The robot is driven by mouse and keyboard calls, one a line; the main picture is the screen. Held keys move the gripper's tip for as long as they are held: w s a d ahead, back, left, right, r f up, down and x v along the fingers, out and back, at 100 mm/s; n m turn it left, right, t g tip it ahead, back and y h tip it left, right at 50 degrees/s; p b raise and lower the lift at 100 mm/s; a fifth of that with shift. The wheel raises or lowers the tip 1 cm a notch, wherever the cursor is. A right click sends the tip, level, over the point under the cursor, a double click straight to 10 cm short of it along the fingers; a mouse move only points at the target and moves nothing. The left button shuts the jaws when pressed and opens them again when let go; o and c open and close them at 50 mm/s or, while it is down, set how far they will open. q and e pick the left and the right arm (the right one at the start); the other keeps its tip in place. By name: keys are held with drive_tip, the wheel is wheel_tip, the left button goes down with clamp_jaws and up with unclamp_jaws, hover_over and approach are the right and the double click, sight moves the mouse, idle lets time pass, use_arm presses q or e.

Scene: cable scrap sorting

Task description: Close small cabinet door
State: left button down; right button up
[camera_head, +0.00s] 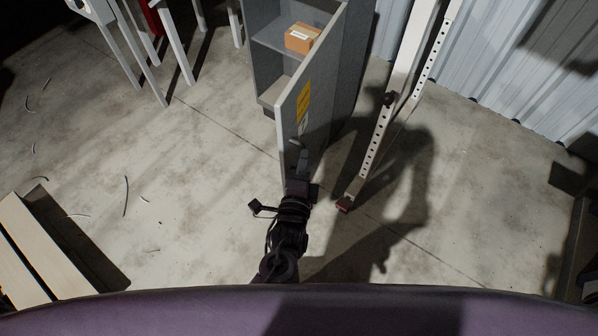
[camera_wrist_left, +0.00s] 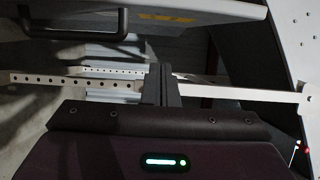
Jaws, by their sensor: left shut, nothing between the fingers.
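The small grey cabinet (camera_head: 262,22) stands at the top centre of the head view. Its door (camera_head: 325,62) is swung open towards me, and a yellow label (camera_head: 303,100) is on its outer face. My left gripper (camera_head: 303,160) is shut and empty at the near lower end of the door, beside its outer face. I cannot tell whether it touches. In the left wrist view the shut fingers (camera_wrist_left: 161,84) point up towards the grey door panel (camera_wrist_left: 200,12), which has a dark bar handle (camera_wrist_left: 75,30). My right gripper is out of view.
A cardboard box (camera_head: 302,37) sits on a cabinet shelf. A white perforated metal frame (camera_head: 378,135) stands just right of the door. White legs of a stand (camera_head: 175,45) are at upper left, and a wooden pallet (camera_head: 35,250) is at lower left. The concrete floor left of the cabinet is mostly clear.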

sight(291, 140)
use_arm(q)
drive_tip(key=w+a, duration=0.2)
drive_tip(key=w, duration=0.4)
drive_tip(key=shift+w+a, duration=0.25)
drive_tip(key=shift+a, duration=0.05)
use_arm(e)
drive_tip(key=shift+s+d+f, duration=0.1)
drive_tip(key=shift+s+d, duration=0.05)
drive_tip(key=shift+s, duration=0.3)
use_arm(q)
drive_tip(key=shift+a, duration=0.1)
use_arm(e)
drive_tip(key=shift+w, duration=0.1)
